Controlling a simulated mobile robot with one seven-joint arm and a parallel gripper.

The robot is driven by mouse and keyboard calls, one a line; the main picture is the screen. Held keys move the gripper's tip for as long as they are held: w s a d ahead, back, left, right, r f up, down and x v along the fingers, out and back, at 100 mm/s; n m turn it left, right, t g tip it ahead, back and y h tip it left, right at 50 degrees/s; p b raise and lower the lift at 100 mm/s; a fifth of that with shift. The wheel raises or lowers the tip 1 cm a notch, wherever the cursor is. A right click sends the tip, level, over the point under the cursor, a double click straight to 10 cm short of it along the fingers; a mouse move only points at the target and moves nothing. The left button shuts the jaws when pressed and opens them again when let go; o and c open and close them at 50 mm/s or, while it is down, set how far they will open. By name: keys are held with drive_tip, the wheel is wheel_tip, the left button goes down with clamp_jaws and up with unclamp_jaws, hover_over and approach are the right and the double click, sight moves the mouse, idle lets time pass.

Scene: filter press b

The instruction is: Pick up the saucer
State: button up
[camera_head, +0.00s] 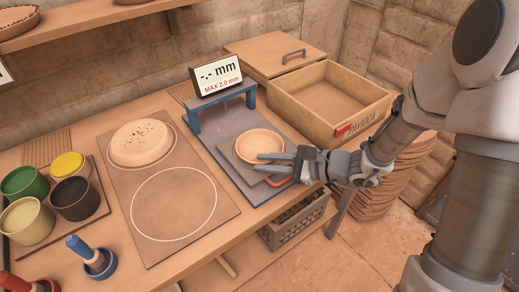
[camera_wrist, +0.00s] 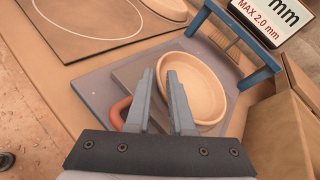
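The saucer (camera_head: 259,144) is a round, tan, shallow dish. It lies on a grey square plate (camera_wrist: 133,72) on the blue-grey gauge base, under the mm display. It also shows in the wrist view (camera_wrist: 200,85), right of centre. My gripper (camera_head: 264,161) is at the saucer's near edge in the head view, with a gap between its two fingers. In the wrist view my gripper (camera_wrist: 163,80) has its right finger overlapping the saucer and its left finger just outside the rim. I cannot tell whether either finger touches it. Part of the near rim is hidden by the fingers.
The display (camera_head: 217,77) stands on a blue frame (camera_head: 193,121) behind the saucer. A red-orange handle (camera_wrist: 119,113) is close to my left finger. A wooden crate (camera_head: 322,101) is to the right. A board (camera_head: 173,203) with a pale clay disc (camera_head: 141,142) and several paint pots are left.

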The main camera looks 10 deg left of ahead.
drive_tip(key=shift+w+a+f, duration=0.15)
drive_tip(key=shift+a+f, duration=0.05)
drive_tip(key=shift+a, duration=0.45)
clamp_jaws()
idle(0.9)
